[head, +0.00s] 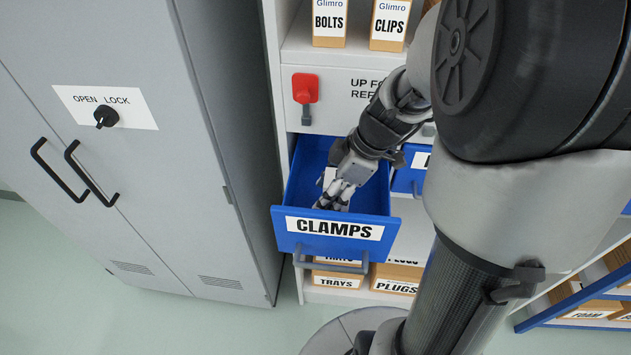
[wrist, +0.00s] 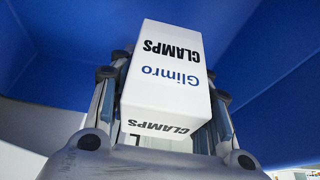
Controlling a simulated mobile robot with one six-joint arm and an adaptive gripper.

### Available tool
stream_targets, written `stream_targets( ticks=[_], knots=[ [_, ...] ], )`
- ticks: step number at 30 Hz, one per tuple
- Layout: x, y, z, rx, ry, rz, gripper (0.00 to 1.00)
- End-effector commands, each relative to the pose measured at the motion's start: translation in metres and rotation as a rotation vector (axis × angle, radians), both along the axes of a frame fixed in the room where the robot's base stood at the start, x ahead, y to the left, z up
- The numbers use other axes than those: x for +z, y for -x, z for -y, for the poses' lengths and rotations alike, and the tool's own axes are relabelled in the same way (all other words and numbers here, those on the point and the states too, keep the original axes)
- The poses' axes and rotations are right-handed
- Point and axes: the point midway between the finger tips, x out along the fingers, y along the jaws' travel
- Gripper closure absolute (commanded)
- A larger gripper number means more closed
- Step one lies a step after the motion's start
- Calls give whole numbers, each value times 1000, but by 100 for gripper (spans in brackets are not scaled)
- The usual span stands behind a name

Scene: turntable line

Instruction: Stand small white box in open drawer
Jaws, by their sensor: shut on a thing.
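The open blue drawer (head: 297,213) has a white CLAMPS label on its front and is pulled out from the shelf unit. My gripper (head: 333,200) reaches down into it. In the wrist view, my gripper (wrist: 165,105) is shut on the small white box (wrist: 168,75), with one finger on each side. The box is printed "Glimro CLAMPS", upside down in this view. Blue drawer walls (wrist: 270,80) surround it. In the head view only a sliver of the white box (head: 329,177) shows beside the gripper. Whether the box touches the drawer floor I cannot tell.
A grey cabinet (head: 110,170) with black handles stands close on the left. A red switch (head: 305,88) sits on the panel above the drawer. BOLTS (head: 329,22) and CLIPS (head: 389,25) boxes stand on the shelf above. A second blue drawer (head: 408,178) lies to the right.

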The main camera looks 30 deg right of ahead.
Motion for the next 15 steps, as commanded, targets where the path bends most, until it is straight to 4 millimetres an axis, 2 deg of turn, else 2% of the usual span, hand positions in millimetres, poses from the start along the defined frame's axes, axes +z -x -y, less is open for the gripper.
stream_targets(
  ticks=[9,15],
  knots=[
    [-42,1,0,0,0,-2,83],
    [-42,0,0,0,1,0,83]
  ],
)
